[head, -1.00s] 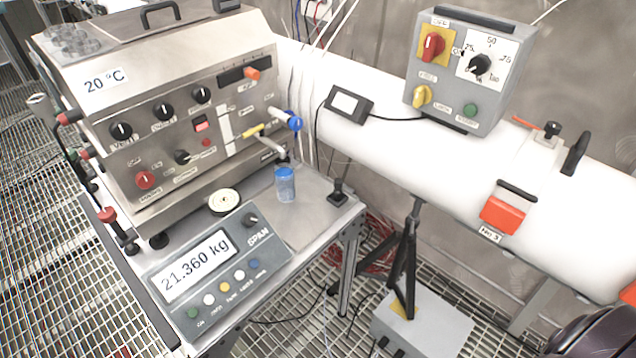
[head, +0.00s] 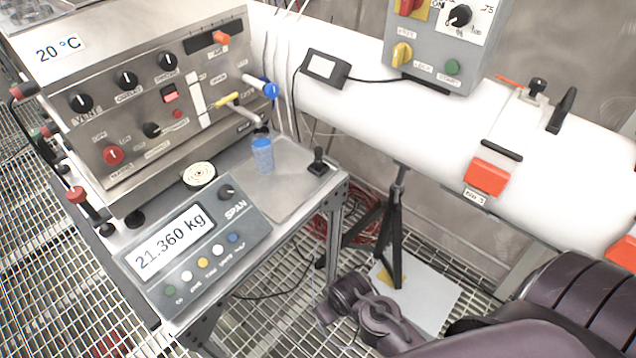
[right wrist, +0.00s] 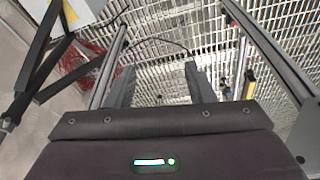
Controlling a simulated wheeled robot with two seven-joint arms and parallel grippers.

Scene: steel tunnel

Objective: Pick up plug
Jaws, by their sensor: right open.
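I cannot tell for sure which thing is the plug. A small blue cylinder (head: 262,155) stands upright on the steel bench top, and a round cream-topped disc (head: 199,175) lies left of it, behind the scale display. My right gripper (right wrist: 162,88) shows in the right wrist view with its two fingers apart and nothing between them, over the floor grating. In the head view my dark right arm comes in at the bottom right, right of the bench and below its top; its fingertips cannot be made out there. My left gripper is not in view.
A steel control box (head: 130,85) with knobs and levers stands at the back left of the bench. The scale display (head: 200,250) reads 21.360 kg. A small black stick (head: 318,160) stands at the bench corner. A white pipe (head: 440,145) and black tripod (head: 393,235) are to the right.

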